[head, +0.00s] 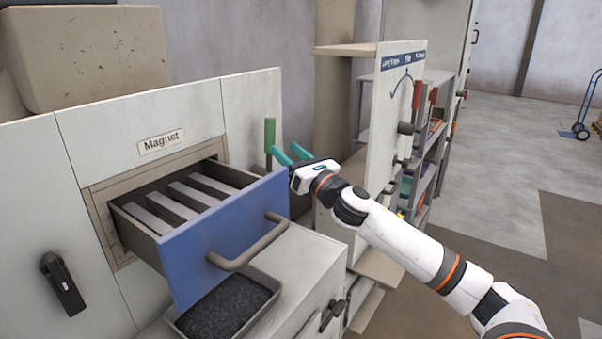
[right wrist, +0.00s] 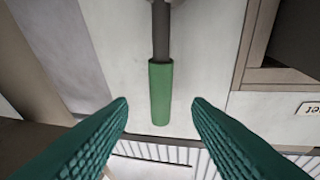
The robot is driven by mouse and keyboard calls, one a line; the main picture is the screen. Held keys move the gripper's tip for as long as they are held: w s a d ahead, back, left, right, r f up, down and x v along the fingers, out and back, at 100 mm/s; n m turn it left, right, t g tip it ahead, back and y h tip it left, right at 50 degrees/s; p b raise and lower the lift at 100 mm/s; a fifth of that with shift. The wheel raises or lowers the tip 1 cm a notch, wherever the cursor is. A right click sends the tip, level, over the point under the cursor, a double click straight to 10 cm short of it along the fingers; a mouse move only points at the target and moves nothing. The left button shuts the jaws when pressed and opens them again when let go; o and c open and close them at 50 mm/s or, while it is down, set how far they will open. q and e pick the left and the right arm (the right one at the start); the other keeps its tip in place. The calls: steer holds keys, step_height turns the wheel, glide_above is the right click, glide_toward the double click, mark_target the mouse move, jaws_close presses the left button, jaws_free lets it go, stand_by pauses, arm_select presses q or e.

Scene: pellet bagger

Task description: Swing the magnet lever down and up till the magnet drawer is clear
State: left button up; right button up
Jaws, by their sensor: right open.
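The magnet lever has a green grip (head: 270,134) and stands upright on the pale panel, right of the drawer. In the right wrist view its green grip (right wrist: 160,95) hangs from a dark rod, as that view is upside down. My right gripper (head: 284,147) is open beside the lever; its two teal fingers (right wrist: 161,102) lie either side of the grip's line, with gaps on both sides. The magnet drawer (head: 222,235), blue-fronted, is pulled out under the Magnet label (head: 161,142). Several grey bars lie across it; no clear residue on them can be made out. My left gripper is out of view.
A tray of dark grains (head: 228,307) sits below the drawer. The drawer's brown handle (head: 250,243) juts toward my right arm. A black latch (head: 62,284) is on the left panel. A panel with a red-gripped lever (head: 417,95) and shelves stands to the right.

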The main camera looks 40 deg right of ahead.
steer(key=shift+b+v, duration=0.8)
steer(key=shift+v, duration=1.55)
steer(key=shift+a, duration=0.1)
